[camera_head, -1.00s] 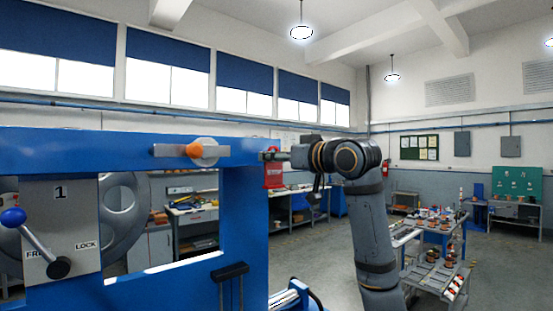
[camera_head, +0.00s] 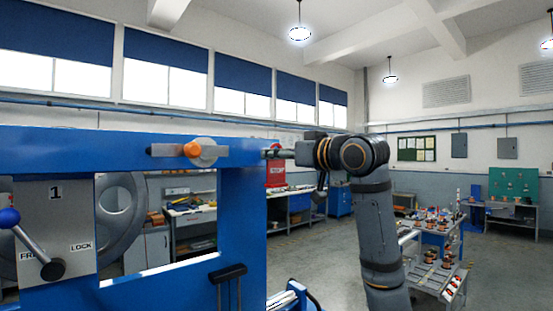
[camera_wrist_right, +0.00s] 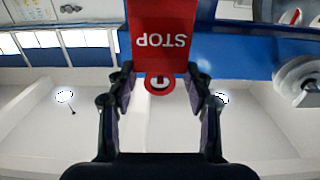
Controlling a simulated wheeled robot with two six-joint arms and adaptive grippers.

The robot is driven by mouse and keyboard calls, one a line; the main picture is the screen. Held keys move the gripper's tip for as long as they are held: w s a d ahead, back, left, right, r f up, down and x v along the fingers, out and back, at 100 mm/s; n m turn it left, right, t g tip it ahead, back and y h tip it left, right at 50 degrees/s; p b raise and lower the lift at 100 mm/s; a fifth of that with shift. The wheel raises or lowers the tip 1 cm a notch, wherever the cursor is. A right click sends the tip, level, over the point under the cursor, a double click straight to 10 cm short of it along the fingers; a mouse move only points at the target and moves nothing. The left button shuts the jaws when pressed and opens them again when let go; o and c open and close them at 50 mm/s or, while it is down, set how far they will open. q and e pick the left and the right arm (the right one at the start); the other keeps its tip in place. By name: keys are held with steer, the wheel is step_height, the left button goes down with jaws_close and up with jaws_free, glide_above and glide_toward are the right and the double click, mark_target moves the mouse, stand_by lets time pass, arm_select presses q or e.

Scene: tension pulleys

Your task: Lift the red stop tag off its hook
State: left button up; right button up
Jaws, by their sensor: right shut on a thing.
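The red stop tag (camera_head: 277,175) hangs at the right end of the blue beam in the head view. In the right wrist view the tag (camera_wrist_right: 163,30) shows upside down, with white STOP lettering and a red ring at its narrow end. My right gripper (camera_wrist_right: 161,72) is shut on the tag, one finger at each side of it near the ring. In the head view the right gripper (camera_head: 278,153) reaches in from the right at the tag's top. I cannot make out the hook or whether the ring still touches it. My left gripper is not in view.
The blue frame (camera_head: 240,215) stands directly left of the tag. It carries an orange-knobbed latch (camera_head: 193,150) and a grey panel with a blue-knobbed lever (camera_head: 35,245). A cart with parts (camera_head: 440,255) stands at the right. Open floor lies between.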

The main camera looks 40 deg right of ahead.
steer(key=shift+s+r, duration=0.15)
steer(key=shift+s, duration=0.9)
steer(key=shift+b, duration=0.3)
steer(key=shift+s, duration=0.25)
steer(key=shift+s+d, duration=0.1)
steer(key=shift+s, duration=0.2)
steer(key=shift+s+d+b, duration=0.2)
steer(key=shift+s+b, duration=1)
steer(key=shift+s, duration=1.4)
